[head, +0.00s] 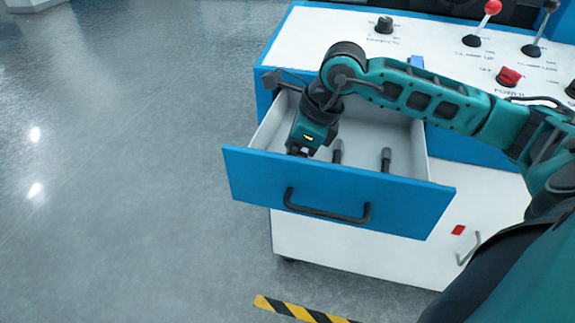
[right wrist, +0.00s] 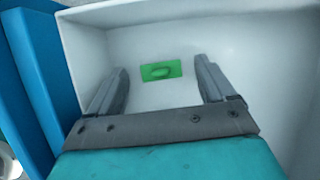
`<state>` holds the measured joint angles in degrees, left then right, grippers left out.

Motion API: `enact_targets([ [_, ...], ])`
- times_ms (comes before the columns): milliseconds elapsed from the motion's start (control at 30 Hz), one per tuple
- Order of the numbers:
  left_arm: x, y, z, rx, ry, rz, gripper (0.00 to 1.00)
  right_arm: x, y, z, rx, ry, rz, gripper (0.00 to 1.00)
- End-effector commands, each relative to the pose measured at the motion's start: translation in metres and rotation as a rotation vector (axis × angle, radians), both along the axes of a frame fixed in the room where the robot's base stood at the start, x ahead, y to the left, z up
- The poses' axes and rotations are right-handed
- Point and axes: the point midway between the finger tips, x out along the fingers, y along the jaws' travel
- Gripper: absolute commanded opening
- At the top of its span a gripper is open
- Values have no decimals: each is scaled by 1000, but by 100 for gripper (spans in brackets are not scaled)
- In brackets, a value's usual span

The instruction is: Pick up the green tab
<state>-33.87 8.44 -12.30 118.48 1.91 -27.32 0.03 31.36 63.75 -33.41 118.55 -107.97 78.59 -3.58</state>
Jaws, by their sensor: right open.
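The green tab (right wrist: 161,70) is a small flat green piece with a darker oval mark. It lies on the white floor of the open drawer (head: 338,190), and in the right wrist view it shows between my two fingertips, not gripped. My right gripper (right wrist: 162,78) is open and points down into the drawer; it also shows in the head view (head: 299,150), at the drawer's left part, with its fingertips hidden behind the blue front. The tab is hidden in the head view. My left gripper is not in view.
White drawer walls and the blue front surround the gripper closely. Above is a control panel with a red switch (head: 510,76), a knob (head: 384,25) and levers. Open floor lies to the left.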

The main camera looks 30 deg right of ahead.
Motion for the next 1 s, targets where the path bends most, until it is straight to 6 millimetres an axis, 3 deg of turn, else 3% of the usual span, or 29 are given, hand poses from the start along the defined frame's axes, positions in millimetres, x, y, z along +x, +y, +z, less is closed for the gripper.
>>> enact_targets([
  [267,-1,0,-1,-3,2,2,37,1,1,-2,0,0,0,81],
  [867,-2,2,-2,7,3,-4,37,1,0,-2,0,0,0,24],
  [1000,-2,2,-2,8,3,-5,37,1,0,-2,0,0,0,23],
])
